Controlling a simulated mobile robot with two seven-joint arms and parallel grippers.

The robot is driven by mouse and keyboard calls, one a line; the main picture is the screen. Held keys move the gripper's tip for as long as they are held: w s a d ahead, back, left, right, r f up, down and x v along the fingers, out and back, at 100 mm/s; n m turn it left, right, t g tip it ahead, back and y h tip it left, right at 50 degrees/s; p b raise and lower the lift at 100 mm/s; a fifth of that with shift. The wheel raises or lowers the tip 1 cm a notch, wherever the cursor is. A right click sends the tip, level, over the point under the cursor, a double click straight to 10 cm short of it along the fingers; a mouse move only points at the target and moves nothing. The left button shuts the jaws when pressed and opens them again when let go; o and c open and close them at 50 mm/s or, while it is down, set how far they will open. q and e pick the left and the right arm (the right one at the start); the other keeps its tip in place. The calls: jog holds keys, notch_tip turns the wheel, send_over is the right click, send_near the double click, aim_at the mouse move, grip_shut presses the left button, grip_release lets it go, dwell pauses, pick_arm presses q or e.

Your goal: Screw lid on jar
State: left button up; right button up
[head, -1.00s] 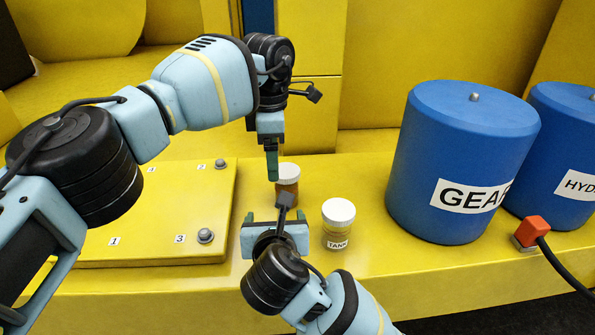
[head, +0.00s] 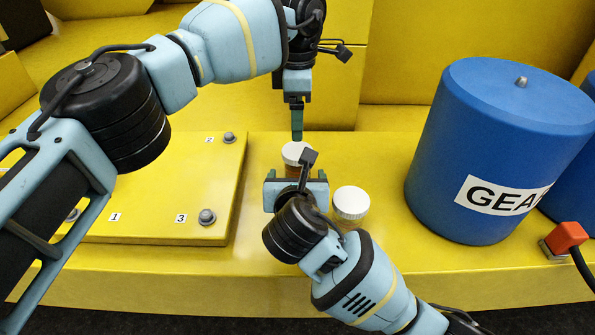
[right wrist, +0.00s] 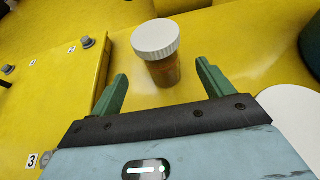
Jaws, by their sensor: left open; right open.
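An amber jar with a white ribbed lid (head: 292,152) stands upright on the yellow surface. Its amber body (right wrist: 163,72) and lid (right wrist: 155,38) show in the right wrist view. My right gripper (right wrist: 162,78) is open, its green fingers on either side in front of this jar, with nothing held. In the head view my right gripper (head: 297,182) partly hides the jar. My left gripper (head: 297,122) is open, pointing down just above and behind the lid. A second white-lidded jar (head: 350,204) stands to the right; its lid edges into the right wrist view (right wrist: 288,115).
A large blue cylinder labelled GEAR (head: 500,150) stands to the right, with a red-orange connector (head: 566,237) and black cable beside it. A raised yellow plate with bolts and numbers (head: 160,190) lies left. The yellow surface between the second jar and cylinder is clear.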

aim_at(297, 169)
jog(key=shift+x, duration=3.4)
jog(key=c, duration=1.7)
pick_arm(q)
jog(key=n, duration=0.5)
pick_arm(e)
grip_shut()
pick_arm(q)
jog(key=n, duration=0.4)
jog(key=shift+n, duration=0.4)
jog(key=n, duration=0.4)
jog(key=shift+n, duration=0.3)
jog(key=n, duration=0.3)
jog(key=shift+n, duration=0.3)
jog(key=shift+f, duration=4.05)
